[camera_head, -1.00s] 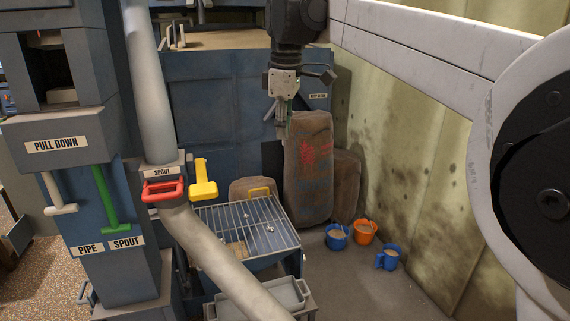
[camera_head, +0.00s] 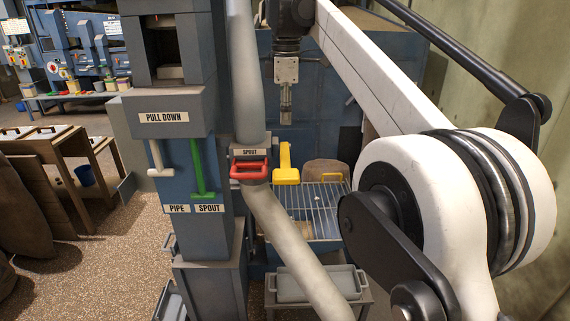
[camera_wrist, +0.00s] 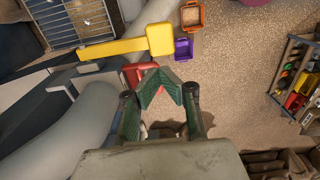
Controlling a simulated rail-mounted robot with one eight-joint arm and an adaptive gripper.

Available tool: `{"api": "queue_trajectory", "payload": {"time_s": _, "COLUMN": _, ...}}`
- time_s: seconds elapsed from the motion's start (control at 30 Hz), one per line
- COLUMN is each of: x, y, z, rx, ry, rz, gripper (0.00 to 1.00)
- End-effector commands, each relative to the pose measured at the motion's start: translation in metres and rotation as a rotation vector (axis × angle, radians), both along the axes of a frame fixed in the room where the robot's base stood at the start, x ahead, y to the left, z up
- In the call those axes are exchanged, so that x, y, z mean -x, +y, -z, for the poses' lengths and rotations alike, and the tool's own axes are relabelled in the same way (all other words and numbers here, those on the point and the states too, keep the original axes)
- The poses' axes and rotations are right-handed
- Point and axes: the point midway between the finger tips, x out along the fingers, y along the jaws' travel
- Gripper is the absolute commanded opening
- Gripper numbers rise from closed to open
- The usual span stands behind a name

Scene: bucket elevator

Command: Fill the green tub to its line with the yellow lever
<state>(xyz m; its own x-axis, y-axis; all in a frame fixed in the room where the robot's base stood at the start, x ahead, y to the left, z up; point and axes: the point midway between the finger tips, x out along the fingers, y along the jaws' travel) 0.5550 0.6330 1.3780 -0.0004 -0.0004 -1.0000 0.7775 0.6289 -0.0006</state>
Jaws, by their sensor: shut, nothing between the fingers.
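The yellow lever (camera_head: 286,165) stands upright beside the red spout handle (camera_head: 249,168), above a wire grate. In the wrist view the yellow lever (camera_wrist: 128,45) lies across the upper left, beyond my fingertips and apart from them. My gripper (camera_head: 286,118) hangs above the yellow lever in the head view, pointing down. In the wrist view my gripper (camera_wrist: 160,86) has its green fingertips together, with nothing between them. They partly cover the red handle (camera_wrist: 134,71). I cannot make out a green tub in either view.
A grey pipe (camera_head: 285,235) slants down from the spout, past the wire grate (camera_head: 310,200). A grey tray (camera_head: 312,283) stands below. Left are a white lever (camera_head: 156,158) and a green lever (camera_head: 199,172). The wrist view shows orange (camera_wrist: 192,15) and purple (camera_wrist: 184,48) bins.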

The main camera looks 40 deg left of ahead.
Motion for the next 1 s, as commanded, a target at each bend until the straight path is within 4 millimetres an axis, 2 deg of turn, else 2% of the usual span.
{"api": "queue_trajectory", "payload": {"time_s": 0.2, "x": 0.0, "y": 0.0, "z": 0.002, "rx": 0.0, "ry": 0.0, "rz": 0.001, "gripper": 0.0}}
{"api": "queue_trajectory", "payload": {"time_s": 0.37, "x": -0.001, "y": 0.0, "z": 0.015, "rx": 0.0, "ry": 0.0, "rz": 0.001, "gripper": 0.0}}
{"api": "queue_trajectory", "payload": {"time_s": 1.0, "x": 0.0, "y": 0.0, "z": 0.111, "rx": -0.001, "ry": -0.001, "rz": 0.001, "gripper": 0.0}}
